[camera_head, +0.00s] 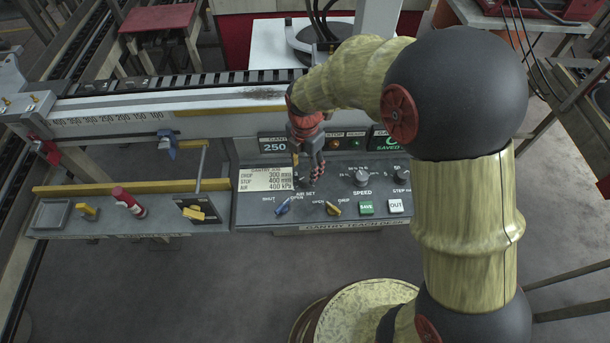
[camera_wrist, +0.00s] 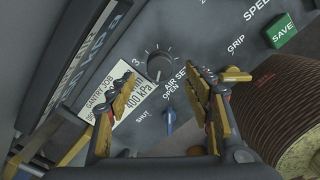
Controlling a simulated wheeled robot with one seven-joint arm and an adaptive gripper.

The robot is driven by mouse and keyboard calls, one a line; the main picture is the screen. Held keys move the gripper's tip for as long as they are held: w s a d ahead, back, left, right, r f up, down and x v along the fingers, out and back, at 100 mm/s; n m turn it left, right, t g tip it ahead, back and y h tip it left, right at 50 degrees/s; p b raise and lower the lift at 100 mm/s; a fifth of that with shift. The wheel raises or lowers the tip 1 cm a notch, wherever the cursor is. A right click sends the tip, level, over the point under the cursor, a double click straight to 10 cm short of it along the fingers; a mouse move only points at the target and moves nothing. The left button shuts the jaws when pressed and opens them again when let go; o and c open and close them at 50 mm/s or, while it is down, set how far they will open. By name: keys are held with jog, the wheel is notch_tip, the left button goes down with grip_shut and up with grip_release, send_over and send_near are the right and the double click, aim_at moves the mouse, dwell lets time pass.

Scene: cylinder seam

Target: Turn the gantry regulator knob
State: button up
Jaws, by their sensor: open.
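The regulator knob (camera_wrist: 160,66) is a dark round knob marked AIR SET, with tick marks around it, in the wrist view. In the head view my gripper hides most or all of it. My gripper (camera_head: 309,170) points down over the left part of the teach desk. In the wrist view my gripper (camera_wrist: 167,90) is open, with one finger on each side and nothing between. The knob shows beyond the fingertips, apart from them. The job card (camera_head: 266,180) reads AIR 400 kPa. The dial's full scale is too small to read.
A blue valve lever (camera_head: 283,207) and a yellow grip lever (camera_head: 333,209) stand at the desk's front. The speed knob (camera_head: 361,177), green SAVE button (camera_head: 366,208) and white OUT button (camera_head: 396,206) are to the right. A tool shelf (camera_head: 100,226) is at left.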

aim_at(305, 177)
notch_tip(305, 177, down, 5)
jog(key=shift+r+b, duration=0.1)
jog(key=shift+b, duration=0.35)
jog(key=c, duration=0.3)
jog(key=c, duration=0.8)
jog(key=shift+c, duration=0.3)
